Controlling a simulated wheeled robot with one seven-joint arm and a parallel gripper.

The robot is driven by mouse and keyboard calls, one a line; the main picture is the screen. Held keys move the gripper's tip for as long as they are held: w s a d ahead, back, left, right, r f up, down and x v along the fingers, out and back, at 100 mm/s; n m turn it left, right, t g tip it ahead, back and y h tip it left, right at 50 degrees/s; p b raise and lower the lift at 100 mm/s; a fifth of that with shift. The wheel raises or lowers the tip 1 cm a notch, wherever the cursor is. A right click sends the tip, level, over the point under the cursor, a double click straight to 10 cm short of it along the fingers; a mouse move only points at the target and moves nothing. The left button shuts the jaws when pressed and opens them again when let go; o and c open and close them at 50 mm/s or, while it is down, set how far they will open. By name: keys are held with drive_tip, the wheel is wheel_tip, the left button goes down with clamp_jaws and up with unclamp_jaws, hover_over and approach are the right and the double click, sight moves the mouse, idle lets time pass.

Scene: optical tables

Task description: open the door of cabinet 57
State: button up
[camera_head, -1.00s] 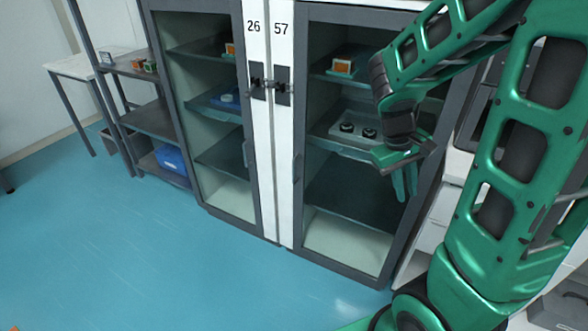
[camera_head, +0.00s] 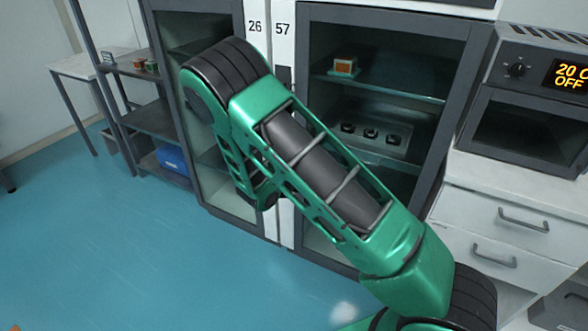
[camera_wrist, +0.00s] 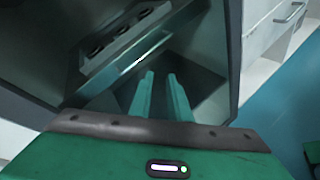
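Cabinet 57 (camera_head: 388,18) stands right of centre in the head view, with a dark-framed glass door that looks closed. Its number label (camera_head: 282,29) is on the white strip beside the door. My arm covers the door's left edge and lower part, so its handle is hidden. My gripper is hidden behind the arm in the head view. In the wrist view, my gripper (camera_wrist: 161,76) has its two teal fingers apart, with nothing visible between them. They point toward the glass and a shelf, with the dark frame (camera_wrist: 234,60) to their right. I cannot tell how far they are from the glass.
Cabinet 26 (camera_head: 195,5) adjoins on the left. An oven-like unit with a display (camera_head: 571,76) sits above white drawers (camera_head: 520,220) on the right. A shelf rack (camera_head: 150,118) with a blue box (camera_head: 172,159) stands at left. The blue floor (camera_head: 110,240) in front is clear.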

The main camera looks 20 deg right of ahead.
drive_tip(key=w+a+f+n+t+y, duration=0.1)
drive_tip(key=w+a+f+n+t, duration=0.35)
drive_tip(key=a+n, duration=0.3)
drive_tip(key=w+a+f+n+t+y, duration=0.1)
drive_tip(key=w+a+f+n+t, duration=0.2)
drive_tip(key=a+n+t, duration=0.4)
drive_tip(key=shift+m+g, duration=0.35)
drive_tip(key=shift+g, duration=0.4)
drive_tip(key=x, duration=0.6)
drive_tip(key=a+x, duration=0.1)
drive_tip(key=x, duration=0.3)
drive_tip(key=shift+w+r, duration=0.1)
drive_tip(key=shift+w, duration=0.35)
clamp_jaws()
